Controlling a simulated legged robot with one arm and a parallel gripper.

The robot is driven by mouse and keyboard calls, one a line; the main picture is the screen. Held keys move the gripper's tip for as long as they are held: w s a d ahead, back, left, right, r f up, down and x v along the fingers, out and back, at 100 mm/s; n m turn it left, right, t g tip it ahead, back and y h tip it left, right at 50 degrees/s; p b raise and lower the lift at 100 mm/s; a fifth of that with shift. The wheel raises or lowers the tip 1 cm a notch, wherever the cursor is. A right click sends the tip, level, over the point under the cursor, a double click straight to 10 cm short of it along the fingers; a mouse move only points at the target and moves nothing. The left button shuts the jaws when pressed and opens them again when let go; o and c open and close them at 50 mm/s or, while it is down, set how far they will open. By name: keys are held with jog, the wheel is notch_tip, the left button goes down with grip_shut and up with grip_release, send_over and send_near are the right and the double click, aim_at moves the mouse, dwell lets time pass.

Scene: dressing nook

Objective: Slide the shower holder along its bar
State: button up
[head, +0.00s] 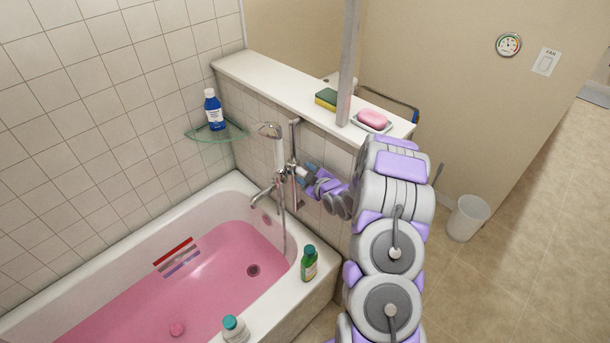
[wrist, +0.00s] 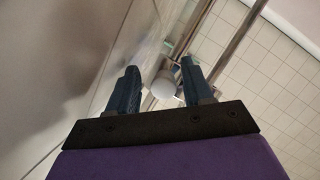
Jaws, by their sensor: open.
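The shower bar (head: 294,135) is a slim metal rail standing against the tiled half wall above the tub. The shower handset (head: 277,148) hangs beside it, with its hose dropping toward the tub. My gripper (head: 301,173) is at the bar, coming from the right, and partly hides the holder there. In the wrist view my gripper (wrist: 160,68) is open, with two dark fingers apart. A pale rounded piece (wrist: 163,88), apparently the holder's knob, shows between the fingers. I cannot tell whether the fingers touch it. Metal rails (wrist: 237,47) run diagonally beyond.
The tub (head: 105,240) holds pink water. A green bottle (head: 309,264) and a white bottle (head: 235,329) stand on its rim. A glass corner shelf (head: 216,133) holds a blue bottle (head: 213,112). A sponge (head: 326,99) and pink soap (head: 373,118) sit on the ledge by a post (head: 348,65).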

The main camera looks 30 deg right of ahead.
jog(key=shift+d, duration=0.1)
jog(key=shift+a, duration=0.6)
jog(key=c, duration=0.5)
jog(key=shift+d, duration=0.25)
grip_shut()
